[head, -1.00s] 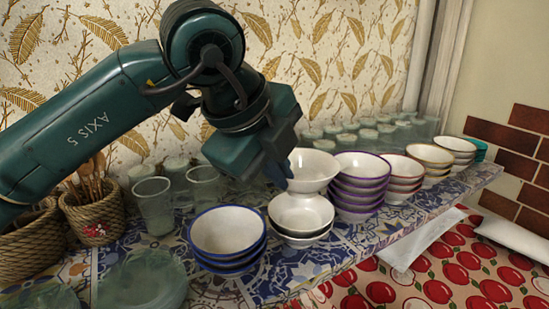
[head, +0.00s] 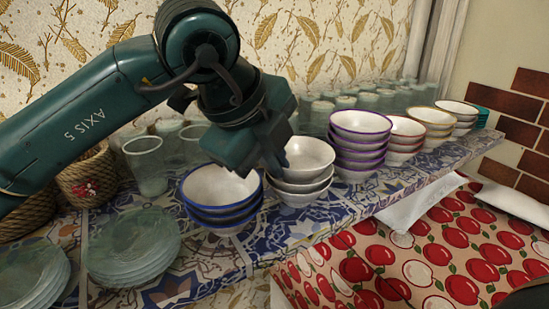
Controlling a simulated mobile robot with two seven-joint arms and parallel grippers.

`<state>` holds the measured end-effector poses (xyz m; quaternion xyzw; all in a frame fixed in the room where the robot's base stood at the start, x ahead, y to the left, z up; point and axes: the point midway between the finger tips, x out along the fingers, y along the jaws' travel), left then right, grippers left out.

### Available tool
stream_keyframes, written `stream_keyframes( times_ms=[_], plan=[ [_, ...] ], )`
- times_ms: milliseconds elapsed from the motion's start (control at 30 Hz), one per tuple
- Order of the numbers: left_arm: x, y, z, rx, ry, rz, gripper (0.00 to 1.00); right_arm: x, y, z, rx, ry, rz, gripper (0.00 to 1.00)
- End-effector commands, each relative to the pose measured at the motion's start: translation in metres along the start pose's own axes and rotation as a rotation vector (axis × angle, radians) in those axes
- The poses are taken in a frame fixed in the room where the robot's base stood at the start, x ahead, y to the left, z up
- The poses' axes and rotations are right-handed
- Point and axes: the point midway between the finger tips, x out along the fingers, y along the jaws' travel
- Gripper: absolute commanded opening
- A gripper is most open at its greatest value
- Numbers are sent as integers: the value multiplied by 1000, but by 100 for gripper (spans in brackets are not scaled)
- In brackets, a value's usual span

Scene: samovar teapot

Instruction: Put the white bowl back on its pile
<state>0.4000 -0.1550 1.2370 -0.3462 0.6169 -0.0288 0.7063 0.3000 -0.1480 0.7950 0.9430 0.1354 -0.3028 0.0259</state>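The white bowl (head: 307,153) sits level, nested on top of its pile of white bowls (head: 303,196) on the tiled shelf. My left gripper (head: 281,163) is at the bowl's left rim, pointing down. Its fingertips overlap the rim and look shut on it, though the gripper body partly hides the grip. My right gripper is not in view.
Blue-rimmed bowls (head: 222,210) stand close on the left, purple-rimmed bowls (head: 359,150) close on the right. Glasses (head: 146,165) and more cups stand behind. Glass plates (head: 134,247) lie at the front left. The shelf's front edge is just before the piles.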

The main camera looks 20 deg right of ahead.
Motion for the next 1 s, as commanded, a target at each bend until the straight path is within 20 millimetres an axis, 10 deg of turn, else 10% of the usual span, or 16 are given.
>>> stream_keyframes(
  times_ms=[433, 733, 1000],
  plan=[
    [0, 0, 0, 0, 0, -1, 27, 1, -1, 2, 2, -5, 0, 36],
    [-2, 0, 0, 0, -1, 0, 28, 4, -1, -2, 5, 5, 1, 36],
    [-45, 0, 1, 0, -4, -4, 28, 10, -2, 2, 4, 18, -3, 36]
  ],
)
